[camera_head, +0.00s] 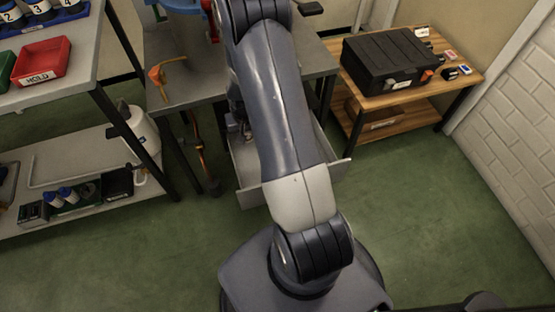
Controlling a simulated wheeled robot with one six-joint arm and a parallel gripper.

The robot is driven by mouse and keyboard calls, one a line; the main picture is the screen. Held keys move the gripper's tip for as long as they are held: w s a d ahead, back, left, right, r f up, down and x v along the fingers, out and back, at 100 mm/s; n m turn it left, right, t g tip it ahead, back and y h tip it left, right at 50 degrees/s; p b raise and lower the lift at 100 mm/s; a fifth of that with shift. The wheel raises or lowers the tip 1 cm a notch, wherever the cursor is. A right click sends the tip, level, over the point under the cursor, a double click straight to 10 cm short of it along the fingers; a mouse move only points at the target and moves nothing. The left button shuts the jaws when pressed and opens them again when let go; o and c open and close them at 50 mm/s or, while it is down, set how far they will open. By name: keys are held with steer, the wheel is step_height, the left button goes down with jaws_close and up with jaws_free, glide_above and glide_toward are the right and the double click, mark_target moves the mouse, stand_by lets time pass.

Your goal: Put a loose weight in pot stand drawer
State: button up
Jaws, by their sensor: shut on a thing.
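A grey drawer (246,196) is pulled out under the grey-topped stand (190,92) at the centre. Its front panel shows on both sides of my upper arm, which crosses in front of it. Most of the drawer's inside is hidden. A small dark and pale shape shows at the arm's left edge over the drawer's back; I cannot tell what it is. My gripper is hidden behind the arm. No loose weight can be made out.
An orange tool (158,75) lies on the stand. At left, a shelf unit holds a red HOLD bin (41,61); a white jug (139,130) stands lower. At right, a black case (389,62) sits on a wooden table (430,91). The green floor between is clear.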

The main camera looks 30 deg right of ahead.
steer(key=shift+m, duration=0.7)
steer(key=d+f+b, duration=0.1)
steer(key=f+b, duration=0.2)
steer(key=f, duration=0.5)
steer(key=s+d+f+b, duration=0.1)
steer(key=f+b, duration=0.3)
steer(key=f, duration=0.4)
steer(key=d+f+b, duration=0.1)
steer(key=f+b, duration=0.3)
steer(key=f, duration=0.4)
steer(key=shift+s+d, duration=0.2)
steer(key=shift+f, duration=0.2)
steer(key=o, duration=1)
steer(key=shift+r, duration=0.1)
steer(key=r+p, duration=0.1)
steer(key=r, duration=0.3)
steer(key=s+r+p, duration=0.1)
steer(key=r, duration=0.3)
steer(key=r+p, duration=0.2)
steer(key=r, duration=0.2)
steer(key=shift+s+a+r, duration=0.1)
steer(key=shift+s+a, duration=0.05)
steer(key=shift+a, duration=0.2)
